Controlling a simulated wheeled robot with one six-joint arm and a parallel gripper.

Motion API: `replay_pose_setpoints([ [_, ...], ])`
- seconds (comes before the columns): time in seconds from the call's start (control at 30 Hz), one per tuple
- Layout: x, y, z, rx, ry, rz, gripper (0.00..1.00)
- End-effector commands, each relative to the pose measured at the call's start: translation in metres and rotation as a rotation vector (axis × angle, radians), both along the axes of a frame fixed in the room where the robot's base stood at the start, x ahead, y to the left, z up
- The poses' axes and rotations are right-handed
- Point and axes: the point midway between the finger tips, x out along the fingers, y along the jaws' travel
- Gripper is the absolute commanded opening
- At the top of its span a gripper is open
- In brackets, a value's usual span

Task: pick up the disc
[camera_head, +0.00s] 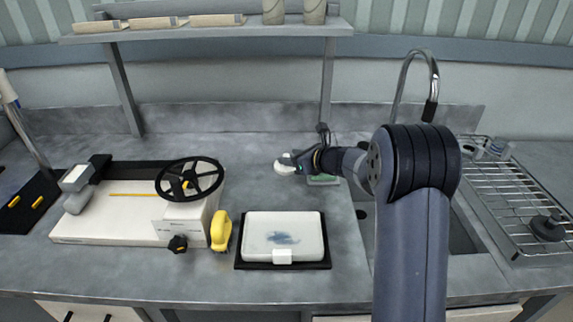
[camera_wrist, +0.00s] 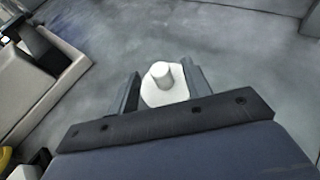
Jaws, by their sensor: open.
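A white disc (camera_head: 284,168) with a short upright knob is near the middle of the counter, in front of my gripper (camera_head: 292,160). In the wrist view the disc (camera_wrist: 163,95) shows between the two fingers of my gripper (camera_wrist: 164,84), its knob facing the camera. The fingers are apart, one on each side of the disc. I cannot tell whether they touch it, and its near edge is partly hidden by the gripper.
A white machine with a black handwheel (camera_head: 190,179) stands left, beside a yellow object (camera_head: 221,231). A white lidded tray (camera_head: 284,237) lies in front. A green item (camera_head: 322,180) is under my arm. The sink and wire rack (camera_head: 510,205) are right.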

Motion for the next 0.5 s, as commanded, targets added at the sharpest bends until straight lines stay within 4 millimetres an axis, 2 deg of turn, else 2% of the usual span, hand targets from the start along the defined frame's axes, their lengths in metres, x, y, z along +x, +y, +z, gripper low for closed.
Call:
replay_pose_setpoints([
  [0.2,0.017,0.018,-0.01,0.0,0.001,0.001,0.46],
  [0.5,0.019,0.019,-0.012,-0.001,-0.001,0.0,0.45],
])
